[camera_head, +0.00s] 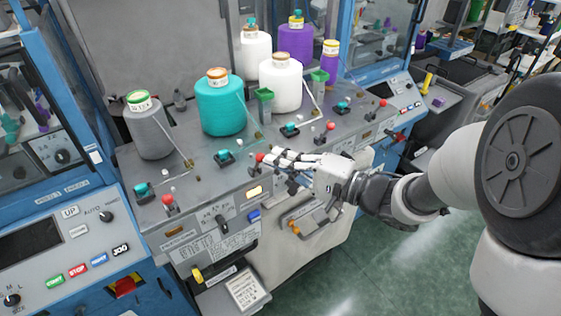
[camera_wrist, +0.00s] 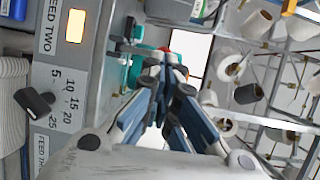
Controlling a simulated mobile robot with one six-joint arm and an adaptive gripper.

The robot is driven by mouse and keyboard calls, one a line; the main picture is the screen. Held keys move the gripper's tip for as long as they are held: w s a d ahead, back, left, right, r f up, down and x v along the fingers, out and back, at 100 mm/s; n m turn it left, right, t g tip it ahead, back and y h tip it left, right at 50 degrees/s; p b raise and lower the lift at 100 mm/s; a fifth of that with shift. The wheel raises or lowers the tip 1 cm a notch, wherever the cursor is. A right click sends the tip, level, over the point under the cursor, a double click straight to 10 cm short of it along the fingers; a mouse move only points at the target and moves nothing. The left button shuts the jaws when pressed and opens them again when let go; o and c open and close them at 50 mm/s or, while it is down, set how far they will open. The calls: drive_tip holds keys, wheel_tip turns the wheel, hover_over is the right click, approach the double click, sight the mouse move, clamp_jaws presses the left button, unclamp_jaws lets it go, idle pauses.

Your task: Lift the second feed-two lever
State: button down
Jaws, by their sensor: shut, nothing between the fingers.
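My gripper (camera_head: 278,156) is shut and empty, reaching in from the right over the front edge of the machine's grey deck. Its fingertips are close to a red-knobbed lever (camera_head: 260,157); I cannot tell whether they touch it. In the wrist view the red knob (camera_wrist: 165,49) shows just past the shut fingers (camera_wrist: 166,62), partly hidden by them. A teal-knobbed lever (camera_head: 223,155) stands to the left of the red one. A lit amber lamp (camera_head: 254,191) is on the panel below, and in the wrist view the lamp (camera_wrist: 75,26) is beside a FEED TWO label (camera_wrist: 47,25).
Other red levers stand along the deck, at left (camera_head: 168,202) and right (camera_head: 330,126). A teal yarn cone (camera_head: 220,105), a white cone (camera_head: 281,85) and a grey cone (camera_head: 149,128) stand behind. A black dial (camera_head: 222,223) is on the front panel. Green floor (camera_head: 390,260) is clear.

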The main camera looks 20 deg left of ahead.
idle(0.3)
drive_tip(key=r+h+p, duration=0.1)
drive_tip(key=p, duration=0.5)
drive_tip(key=w+a+h+p, duration=0.1)
drive_tip(key=p, duration=0.5)
drive_tip(key=shift+r+m+g, duration=0.35)
drive_tip(key=shift+m+g, duration=0.05)
drive_tip(key=shift+a+p, duration=0.1)
drive_tip(key=shift+p, duration=0.25)
drive_tip(key=shift+f, duration=0.25)
drive_tip(key=shift+r, duration=0.15)
